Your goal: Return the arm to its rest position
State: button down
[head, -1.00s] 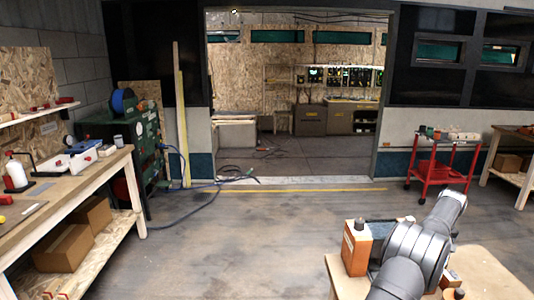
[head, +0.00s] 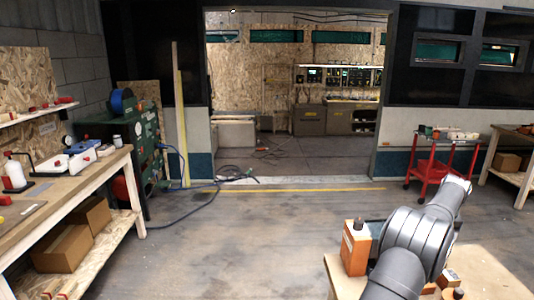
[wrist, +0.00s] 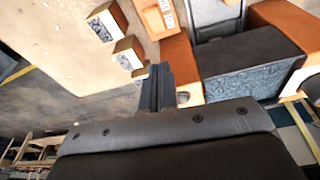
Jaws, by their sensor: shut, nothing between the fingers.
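My gripper (wrist: 156,88) shows in the wrist view as a dark pair of fingers held close together, shut with nothing between them. Behind them, a pale worktop (wrist: 60,30) fills the upper left. In the head view my arm rises at the lower right, above a wooden table (head: 342,284); the gripper itself is hidden there.
An orange and white box (head: 355,250) stands on the table close beside my arm. A red cart (head: 428,172) stands behind it. In the wrist view, small white-topped blocks (wrist: 128,52) and a dark textured block (wrist: 245,66) lie near the fingers.

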jog(key=s+a+r+m+h, duration=0.1)
jog(key=s+a+r+m, duration=0.1)
jog(key=r, duration=0.4)
jog(key=shift+s+a+t, duration=0.2)
jog(key=shift+s+t, duration=0.2)
jog(key=shift+s, duration=0.25)
jog(key=shift+r, duration=0.1)
jog(key=c, duration=1.1)
grip_release()
jog(key=o, duration=0.3)
jog(key=shift+s+a, duration=0.1)
jog(key=shift+s, duration=0.1)
jog(key=o, duration=0.8)
jog(key=s, duration=0.1)
jog(key=a, duration=0.1)
jog(key=s+n+t+y, duration=0.1)
jog(key=shift+s+a+f, duration=0.35)
jog(key=shift+c, duration=0.2)
jog(key=shift+o, duration=0.2)
jog(key=s+a+n+t, duration=0.2)
jog(key=s+a+t, duration=0.3)
jog(key=s, duration=0.5)
jog(key=shift+a+f+y, duration=0.3)
jog(key=shift+a, duration=0.75)
jog(key=x, duration=0.9)
jog(key=shift+w+f, duration=0.2)
jog(key=shift+f, duration=0.1)
jog(key=shift+s+r, duration=0.1)
